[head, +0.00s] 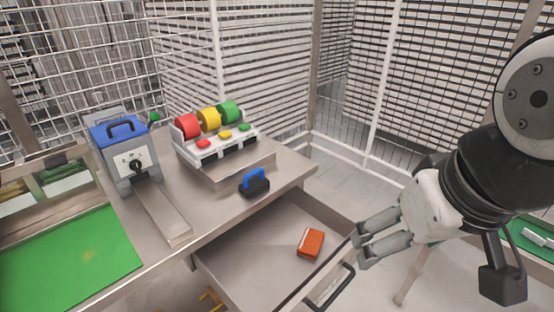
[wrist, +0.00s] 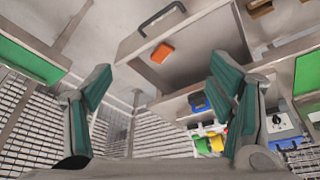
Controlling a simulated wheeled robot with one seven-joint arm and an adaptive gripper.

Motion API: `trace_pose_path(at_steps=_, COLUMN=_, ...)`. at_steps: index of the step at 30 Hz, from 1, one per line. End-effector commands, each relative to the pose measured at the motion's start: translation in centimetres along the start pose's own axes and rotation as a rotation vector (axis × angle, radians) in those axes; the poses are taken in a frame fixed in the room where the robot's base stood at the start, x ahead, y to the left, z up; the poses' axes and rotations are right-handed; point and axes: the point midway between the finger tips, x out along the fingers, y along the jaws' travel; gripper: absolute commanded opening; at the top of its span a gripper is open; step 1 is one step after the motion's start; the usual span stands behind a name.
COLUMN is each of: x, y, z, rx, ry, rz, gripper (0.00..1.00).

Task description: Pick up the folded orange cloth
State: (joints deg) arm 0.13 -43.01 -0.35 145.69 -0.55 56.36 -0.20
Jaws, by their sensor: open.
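The folded orange cloth (head: 311,243) lies in the open drawer (head: 262,250), towards its right side. It also shows in the wrist view (wrist: 162,53), upper middle, between the directions of my two fingers. My gripper (head: 362,244) is open and empty, to the right of the cloth in the head view and apart from it. In the wrist view the gripper's (wrist: 160,88) two teal-padded fingers stand wide apart. Nothing hides the cloth.
The drawer's dark handle (head: 330,287) is on its front. On the table above are a blue-handled tool (head: 254,182), a device with coloured rolls (head: 215,140), a blue-topped grey box (head: 124,155) and a green mat (head: 75,265). Wire mesh walls stand behind.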

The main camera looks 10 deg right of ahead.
Motion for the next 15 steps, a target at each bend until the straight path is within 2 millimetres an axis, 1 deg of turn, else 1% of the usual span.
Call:
trace_pose_path(at_steps=3, x=0.0, y=0.0, z=0.0, rx=0.0, ry=0.0, rz=0.0, gripper=0.76)
trace_pose_path(at_steps=4, x=0.0, y=0.0, z=0.0, rx=0.0, ry=0.0, rz=0.0, gripper=0.78)
trace_pose_path(at_steps=5, x=0.0, y=0.0, z=0.0, rx=0.0, ry=0.0, rz=0.0, gripper=0.85)
trace_pose_path(at_steps=6, x=0.0, y=0.0, z=-0.1, rx=-0.002, ry=-0.001, rz=0.002, gripper=0.94)
trace_pose_path(at_steps=7, x=0.1, y=0.1, z=-0.2, rx=-0.006, ry=-0.004, rz=0.004, gripper=1.0)
trace_pose_path(at_steps=11, x=0.5, y=0.4, z=-1.7, rx=-0.049, ry=-0.029, rz=0.033, gripper=1.0)
trace_pose_path(at_steps=14, x=1.5, y=0.8, z=-3.8, rx=-0.118, ry=-0.067, rz=0.069, gripper=1.0)
trace_pose_path(at_steps=15, x=2.0, y=0.9, z=-4.9, rx=-0.152, ry=-0.085, rz=0.082, gripper=1.0)
